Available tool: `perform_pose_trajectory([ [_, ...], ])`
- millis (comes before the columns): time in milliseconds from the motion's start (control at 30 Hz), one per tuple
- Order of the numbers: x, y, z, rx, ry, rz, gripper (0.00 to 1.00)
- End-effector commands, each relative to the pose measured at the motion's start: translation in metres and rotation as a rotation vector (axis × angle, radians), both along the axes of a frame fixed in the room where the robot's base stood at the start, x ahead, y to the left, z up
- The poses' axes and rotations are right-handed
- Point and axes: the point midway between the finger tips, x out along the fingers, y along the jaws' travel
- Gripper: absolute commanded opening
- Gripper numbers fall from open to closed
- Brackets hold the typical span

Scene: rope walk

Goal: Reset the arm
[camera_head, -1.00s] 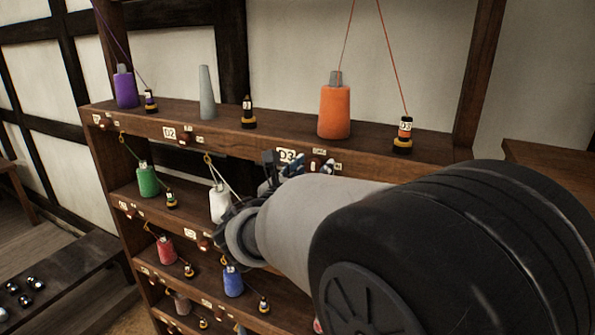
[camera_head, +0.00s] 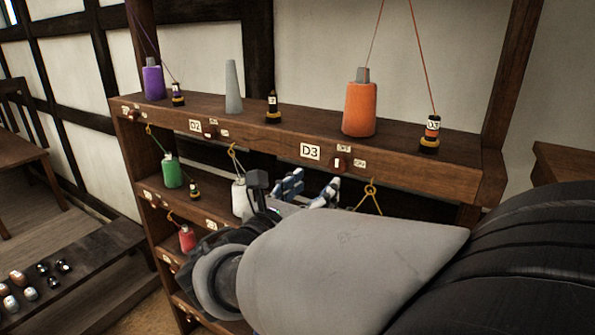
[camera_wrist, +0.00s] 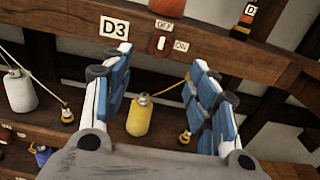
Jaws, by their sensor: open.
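My gripper (camera_head: 305,188) is open in front of the wooden shelf rack, just below the D3 label (camera_head: 310,151). In the wrist view my gripper (camera_wrist: 160,105) shows two blue-padded fingers spread wide. Between them, farther back on the shelf below, stands a yellow spool (camera_wrist: 141,115) with a thread running up to the right. Nothing is held. The D3 switch (camera_wrist: 158,44), with OFF above and ON to its right, is beyond the fingertips. My arm hides much of the lower shelves in the head view.
The top shelf (camera_head: 300,118) carries a purple cone (camera_head: 154,80), a bare grey cone (camera_head: 233,88), an orange cone (camera_head: 359,105) and small bobbins. Green (camera_head: 172,171) and white (camera_head: 239,197) spools stand below. A dark bench (camera_head: 85,265) with small items is at left.

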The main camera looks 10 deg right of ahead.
Motion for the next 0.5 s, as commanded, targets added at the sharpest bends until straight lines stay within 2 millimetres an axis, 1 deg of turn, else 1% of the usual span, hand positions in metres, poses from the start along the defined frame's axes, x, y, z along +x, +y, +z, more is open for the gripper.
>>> perform_pose_trajectory([
  [33, -0.0045, 0.0038, -0.0002, 0.001, 0.001, 0.002, 0.54],
  [133, -0.0094, 0.0067, 0.0, 0.0, 0.0, 0.001, 0.54],
  [433, -0.0109, 0.0073, 0.0001, 0.0, 0.0, -0.001, 0.54],
  [500, -0.0118, 0.0049, -0.0012, 0.008, 0.0, -0.007, 0.54],
])
